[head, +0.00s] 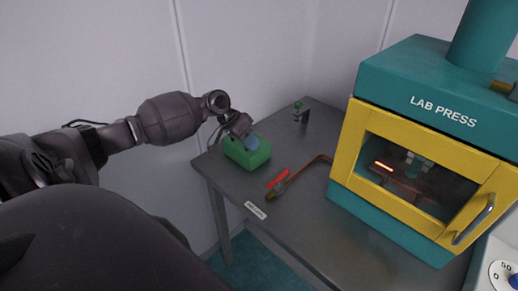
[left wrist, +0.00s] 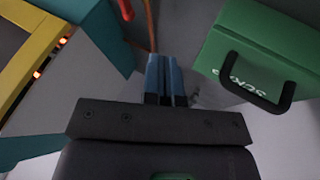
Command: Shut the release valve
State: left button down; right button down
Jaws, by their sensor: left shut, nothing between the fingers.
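The release valve has a red lever (head: 278,179) and sits on a copper pipe (head: 312,162) that runs along the grey table to the lab press. In the head view the lever lies roughly in line with the pipe's near end. In the left wrist view, part of the red lever (left wrist: 126,9) and the pipe (left wrist: 150,25) show at the top edge. My left gripper (head: 252,142) is shut and empty, its blue fingers in front of the green box in the head view, apart from the valve. The fingers also show in the left wrist view (left wrist: 165,75). My right gripper is not in view.
A green box (head: 240,155) with a black handle, seen in the left wrist view (left wrist: 255,50), stands left of the valve. The teal and yellow lab press (head: 385,200) stands to the right. A label (head: 255,209) lies near the front edge. A small green-topped object (head: 299,106) stands at the back.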

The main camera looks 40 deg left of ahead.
aim_at(278, 181)
pick_arm(q)
jog(key=x, duration=0.7)
jog(key=shift+w+d+f, duration=0.1)
jog(key=shift+d+f, duration=0.05)
jog(key=d, duration=0.1)
jog(key=d+p, duration=0.1)
jog(key=d, duration=0.1)
jog(key=shift+f, duration=0.35)
jog(key=shift+d+f+p, duration=0.1)
jog(key=shift+d+p, duration=0.3)
jog(key=shift+d, duration=0.3)
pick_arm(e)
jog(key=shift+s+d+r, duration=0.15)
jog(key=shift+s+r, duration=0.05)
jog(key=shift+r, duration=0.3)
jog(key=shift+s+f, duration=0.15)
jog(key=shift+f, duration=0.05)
pick_arm(q)
jog(key=shift+m+b, duration=0.3)
jog(key=shift+b, duration=0.05)
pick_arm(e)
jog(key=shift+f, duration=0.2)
